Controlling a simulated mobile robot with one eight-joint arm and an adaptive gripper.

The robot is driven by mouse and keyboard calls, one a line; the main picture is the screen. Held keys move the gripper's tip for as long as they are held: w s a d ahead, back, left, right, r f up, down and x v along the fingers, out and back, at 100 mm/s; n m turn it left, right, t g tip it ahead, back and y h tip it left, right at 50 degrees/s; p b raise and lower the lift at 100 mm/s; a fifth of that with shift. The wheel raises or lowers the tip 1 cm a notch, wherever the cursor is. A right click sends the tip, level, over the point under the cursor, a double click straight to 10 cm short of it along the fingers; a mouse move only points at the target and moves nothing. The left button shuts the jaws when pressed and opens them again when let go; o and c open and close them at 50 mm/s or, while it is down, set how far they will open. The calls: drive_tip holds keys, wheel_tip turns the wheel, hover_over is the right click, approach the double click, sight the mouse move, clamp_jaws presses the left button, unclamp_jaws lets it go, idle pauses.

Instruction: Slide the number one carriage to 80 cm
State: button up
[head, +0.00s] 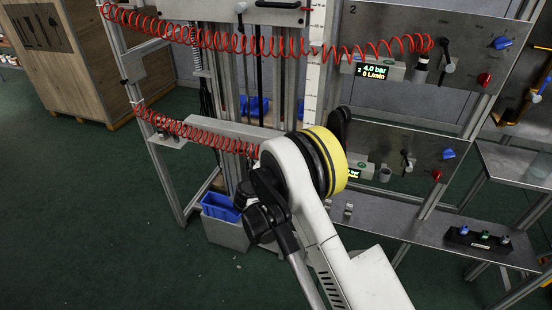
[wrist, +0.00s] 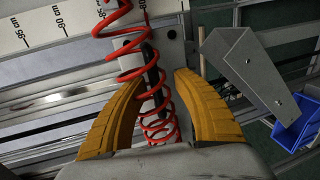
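My gripper (wrist: 160,105) is open in the wrist view, its two orange fingers apart. A pale carriage plate (wrist: 176,58) with a dark upright handle (wrist: 152,72) lies beyond the fingertips. I cannot read a number on it. A red coiled hose (wrist: 131,75) runs in front of the plate and between the fingers. A white scale (wrist: 40,28) beside the plate shows marks that look like 90 and 95 cm. In the head view my arm hides the gripper and the carriage behind it. The scale also shows upright there (head: 315,62).
An upper black handle (head: 278,4) sits at the top of the frame. The panel marked 2 (head: 400,25) and a lower panel (head: 400,140) stand right. A blue bin (head: 220,207) stands below. A grey angled bracket (wrist: 250,75) is close right of the fingers.

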drive_tip(key=v, duration=1.2)
drive_tip(key=shift+d, duration=0.1)
